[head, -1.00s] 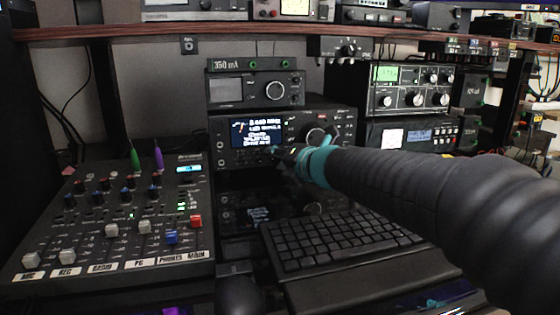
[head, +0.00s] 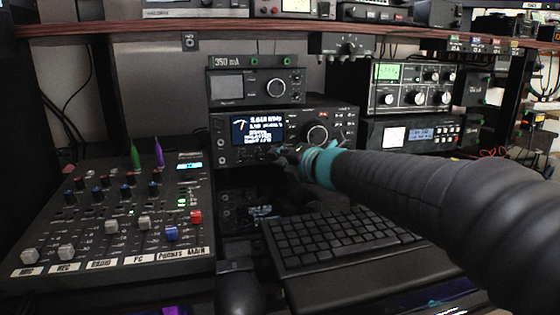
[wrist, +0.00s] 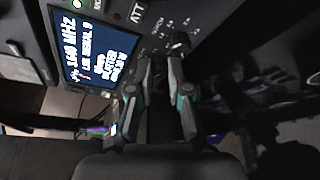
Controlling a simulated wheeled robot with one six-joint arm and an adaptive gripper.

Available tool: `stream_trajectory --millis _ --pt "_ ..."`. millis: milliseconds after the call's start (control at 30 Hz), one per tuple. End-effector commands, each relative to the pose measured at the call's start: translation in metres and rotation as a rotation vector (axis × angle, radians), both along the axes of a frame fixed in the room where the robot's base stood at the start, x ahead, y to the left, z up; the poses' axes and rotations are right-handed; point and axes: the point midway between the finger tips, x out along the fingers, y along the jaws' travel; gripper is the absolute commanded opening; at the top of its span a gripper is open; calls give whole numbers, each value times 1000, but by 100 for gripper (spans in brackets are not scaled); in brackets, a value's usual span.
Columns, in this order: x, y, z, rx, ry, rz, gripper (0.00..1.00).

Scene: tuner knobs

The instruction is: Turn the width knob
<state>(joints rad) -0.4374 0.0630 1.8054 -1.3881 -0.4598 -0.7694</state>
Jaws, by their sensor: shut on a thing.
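The radio (head: 336,116) with the lit blue screen (head: 258,130) stands in the middle of the head view. My gripper (head: 281,158) is at its lower front, just right of the screen's lower edge. In the wrist view my gripper (wrist: 164,62) has its two fingers close together at the panel. They are shut on a small dark knob (wrist: 180,41), taken as the width knob, its label unreadable. The fingers cover part of this knob, and in the head view I cannot make it out. The lit screen (wrist: 98,48) is left of the fingers in the wrist view.
A large tuning knob (head: 317,134) is close above my gripper. A keyboard (head: 340,240) lies below my arm. A mixer (head: 115,220) stands at the left. Another radio (head: 235,88) sits on top, and more units (head: 413,88) stand at the right.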

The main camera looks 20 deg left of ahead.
Motion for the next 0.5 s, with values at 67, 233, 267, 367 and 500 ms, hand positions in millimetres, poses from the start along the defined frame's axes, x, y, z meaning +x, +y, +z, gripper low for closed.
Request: stream_trajectory --millis 67,233,267,367,500 --pt "1 -1 -3 46 28 -1 0" --pt "1 -1 -4 144 88 -1 0" --pt "1 -1 -4 160 99 -1 0" --pt "1 -1 -4 206 127 0 0" --pt "1 -1 -4 255 157 -1 0"
